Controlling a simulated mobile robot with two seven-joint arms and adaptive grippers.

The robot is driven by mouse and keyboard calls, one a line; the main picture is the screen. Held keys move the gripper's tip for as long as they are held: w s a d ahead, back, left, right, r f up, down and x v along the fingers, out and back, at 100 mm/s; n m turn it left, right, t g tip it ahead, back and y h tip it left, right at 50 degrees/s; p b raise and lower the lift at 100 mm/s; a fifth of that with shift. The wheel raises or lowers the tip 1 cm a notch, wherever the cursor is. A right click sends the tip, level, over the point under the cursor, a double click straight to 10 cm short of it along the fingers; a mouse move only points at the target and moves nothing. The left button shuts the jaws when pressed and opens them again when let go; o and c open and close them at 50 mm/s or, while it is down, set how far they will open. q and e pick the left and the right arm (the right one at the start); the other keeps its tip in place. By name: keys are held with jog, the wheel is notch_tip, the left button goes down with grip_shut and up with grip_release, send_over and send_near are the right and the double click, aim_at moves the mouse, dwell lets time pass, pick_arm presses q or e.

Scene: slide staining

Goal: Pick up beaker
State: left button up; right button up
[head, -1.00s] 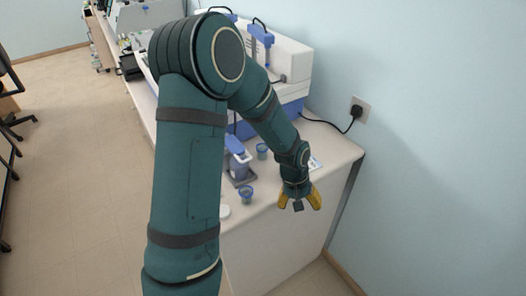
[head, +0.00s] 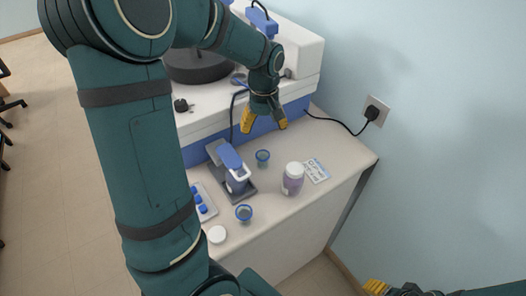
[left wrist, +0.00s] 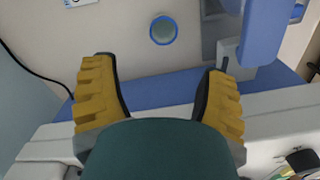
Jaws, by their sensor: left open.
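Two small blue-rimmed beakers stand on the white bench top in the head view, one farther back (head: 262,157) and one nearer the front edge (head: 244,213). My left gripper (head: 264,121) is open and empty, with its yellow fingers apart, behind and above the far beaker. In the left wrist view a round blue-rimmed beaker (left wrist: 163,30) shows beyond the fingertips, apart from them. The left gripper's two yellow fingers (left wrist: 160,82) are spread wide there. My right gripper (head: 375,287) shows only in part at the bottom right; its opening is unclear.
A blue and grey device (head: 233,167) stands just left of the beakers. A purple jar with a white lid (head: 292,180) and a printed card (head: 317,170) are to their right. A white lid (head: 217,234) lies near the front. A large white machine (head: 300,65) stands behind.

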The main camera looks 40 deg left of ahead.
aim_at(263, 160)
pick_arm(q)
notch_tip(263, 160, down, 8)
jog(key=shift+s+d+f+b, duration=0.1)
jog(key=shift+f+b, duration=0.05)
jog(key=shift+b, duration=0.65)
jog(key=shift+s+f+b, duration=0.15)
jog(key=shift+f+b, duration=0.15)
jog(key=shift+f, duration=1.05)
jog(key=shift+s+f+b, duration=0.1)
jog(key=shift+f+b, duration=0.15)
jog(key=shift+f, duration=1.1)
jog(key=c, duration=1.2)
